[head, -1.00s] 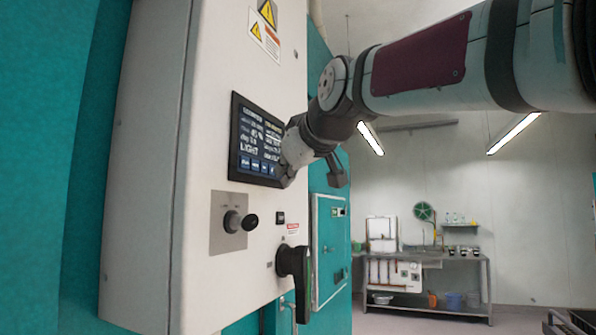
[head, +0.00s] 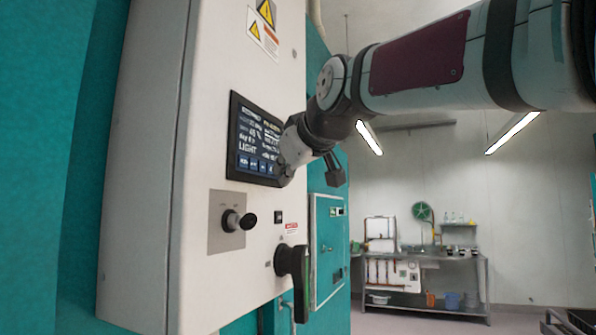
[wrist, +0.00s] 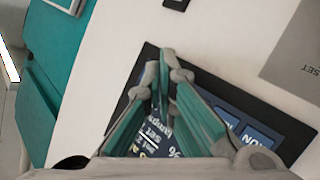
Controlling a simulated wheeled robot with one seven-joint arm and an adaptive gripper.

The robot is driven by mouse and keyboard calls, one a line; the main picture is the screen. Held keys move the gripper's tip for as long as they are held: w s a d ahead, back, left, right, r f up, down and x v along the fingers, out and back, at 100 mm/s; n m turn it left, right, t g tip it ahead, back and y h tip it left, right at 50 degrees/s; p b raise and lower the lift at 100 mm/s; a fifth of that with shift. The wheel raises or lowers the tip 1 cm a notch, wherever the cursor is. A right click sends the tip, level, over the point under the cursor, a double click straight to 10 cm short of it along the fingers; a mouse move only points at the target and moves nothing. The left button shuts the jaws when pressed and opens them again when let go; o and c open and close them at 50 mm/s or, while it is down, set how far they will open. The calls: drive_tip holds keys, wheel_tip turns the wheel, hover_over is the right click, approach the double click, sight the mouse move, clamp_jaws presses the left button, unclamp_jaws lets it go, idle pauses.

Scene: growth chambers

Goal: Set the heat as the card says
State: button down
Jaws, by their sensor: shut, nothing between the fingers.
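A dark touch screen (head: 243,143) is set in the white control cabinet (head: 150,200). It shows small text, the word LIGHT and a row of blue buttons (head: 250,163) along its bottom. My gripper (head: 284,172) is shut and empty, with its tips at the screen's lower right corner. In the wrist view the shut fingers (wrist: 170,68) lie over the screen's dark border (wrist: 293,138), beside blue buttons, one reading RUN. I cannot tell whether the tips touch the panel. No card is seen in either view.
Below the screen are a black knob (head: 246,220) on a grey plate (head: 221,238), a small black switch (head: 278,216) and a large black handle (head: 299,275). A metal bench (head: 430,258) with equipment stands at the back right.

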drive_tip(key=shift+s+d, duration=0.15)
drive_tip(key=shift+d, duration=0.3)
drive_tip(key=d, duration=0.1)
drive_tip(key=s+d+b, duration=0.1)
drive_tip(key=d, duration=0.2)
drive_tip(key=shift+s+d+b, duration=0.35)
drive_tip(key=shift+b, duration=0.05)
idle(0.6)
drive_tip(key=s+d+f+m+g+h, duration=0.1)
drive_tip(key=s+d+f+m+h, duration=0.1)
drive_tip(key=s+d+f, duration=0.35)
drive_tip(key=s+d+f+m+g+h, duration=0.1)
drive_tip(key=s+d+f+m+g, duration=0.1)
drive_tip(key=d+f, duration=0.65)
drive_tip(key=s+d+f+m+g+h, duration=0.1)
drive_tip(key=s+d+f+m+g, duration=0.1)
drive_tip(key=s+f, duration=0.8)
drive_tip(key=s+d+f+m+g+h, duration=0.2)
drive_tip(key=s+d+f+m+g, duration=0.1)
drive_tip(key=s+f, duration=0.8)
wheel_tip(320, 180, down, 6)
drive_tip(key=shift+d+r+m+h, duration=0.1)
drive_tip(key=shift+d+m+h, duration=0.2)
drive_tip(key=shift+d+m, duration=0.5)
